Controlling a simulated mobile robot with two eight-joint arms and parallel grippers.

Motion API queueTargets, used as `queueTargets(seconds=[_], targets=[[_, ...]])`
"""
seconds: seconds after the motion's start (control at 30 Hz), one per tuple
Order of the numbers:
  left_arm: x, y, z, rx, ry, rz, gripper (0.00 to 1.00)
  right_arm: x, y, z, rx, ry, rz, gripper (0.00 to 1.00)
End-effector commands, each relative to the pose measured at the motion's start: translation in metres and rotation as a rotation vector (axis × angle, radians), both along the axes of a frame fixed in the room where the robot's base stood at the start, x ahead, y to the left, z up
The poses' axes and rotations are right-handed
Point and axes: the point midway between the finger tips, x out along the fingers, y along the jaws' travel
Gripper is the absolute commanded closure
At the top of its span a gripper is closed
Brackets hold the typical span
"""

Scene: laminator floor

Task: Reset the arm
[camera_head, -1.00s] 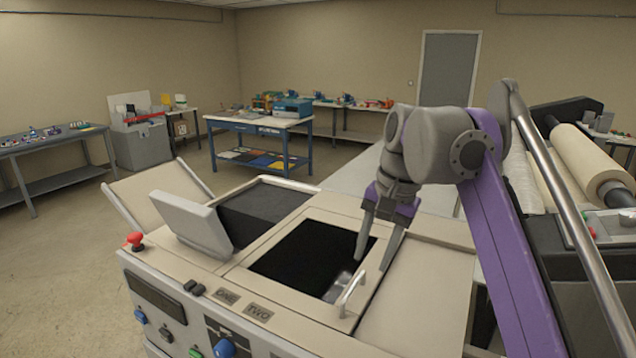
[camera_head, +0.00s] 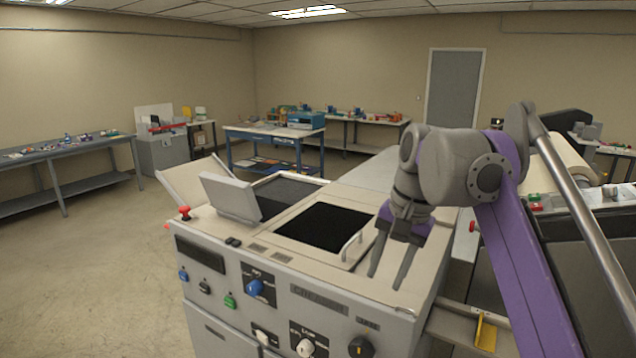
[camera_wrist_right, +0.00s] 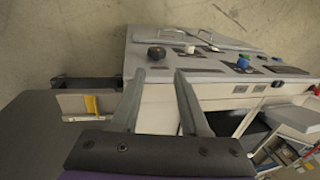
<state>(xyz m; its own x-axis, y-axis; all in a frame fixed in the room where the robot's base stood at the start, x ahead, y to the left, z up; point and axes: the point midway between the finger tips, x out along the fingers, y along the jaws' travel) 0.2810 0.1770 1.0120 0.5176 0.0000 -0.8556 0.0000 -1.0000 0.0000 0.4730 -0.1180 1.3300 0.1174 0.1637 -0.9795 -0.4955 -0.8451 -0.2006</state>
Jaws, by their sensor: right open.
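My right arm (camera_head: 510,240), purple and grey, comes in from the right in the head view. Its gripper (camera_head: 389,278) points down at the front right of the machine, by the bar handle. The two grey fingers are apart with nothing between them. In the right wrist view the gripper (camera_wrist_right: 160,78) also shows open and empty, with the machine's knobbed panel (camera_wrist_right: 215,55) beyond the fingertips. I cannot tell whether the fingers touch the machine top. My left gripper is not in view.
The beige machine (camera_head: 290,255) has a dark recessed opening (camera_head: 325,227), a bar handle (camera_head: 351,246), a raised lid (camera_head: 230,197) and a red button (camera_head: 184,212). A yellow part (camera_head: 486,333) sits at its right. Open floor (camera_head: 90,270) lies left. A blue workbench (camera_head: 272,135) stands behind.

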Motion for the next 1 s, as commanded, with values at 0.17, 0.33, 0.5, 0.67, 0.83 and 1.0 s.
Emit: queueTargets(seconds=[0.17, 0.33, 0.5, 0.67, 0.83, 1.0], targets=[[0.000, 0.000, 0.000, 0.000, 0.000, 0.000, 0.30, -0.013, -0.010, -0.027, -0.035, -0.077, 0.067, 0.55], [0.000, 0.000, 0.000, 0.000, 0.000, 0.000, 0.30, -0.036, -0.021, -0.069, -0.082, -0.163, 0.146, 0.55], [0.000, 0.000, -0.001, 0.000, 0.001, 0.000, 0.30, -0.080, -0.036, -0.143, -0.155, -0.269, 0.251, 0.55], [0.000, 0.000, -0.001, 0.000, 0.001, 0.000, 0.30, -0.130, -0.047, -0.223, -0.234, -0.363, 0.352, 0.55], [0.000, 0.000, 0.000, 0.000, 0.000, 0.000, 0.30, -0.173, -0.055, -0.289, -0.300, -0.429, 0.428, 0.55], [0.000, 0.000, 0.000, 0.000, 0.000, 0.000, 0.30, -0.191, -0.059, -0.317, -0.329, -0.456, 0.461, 0.55]])
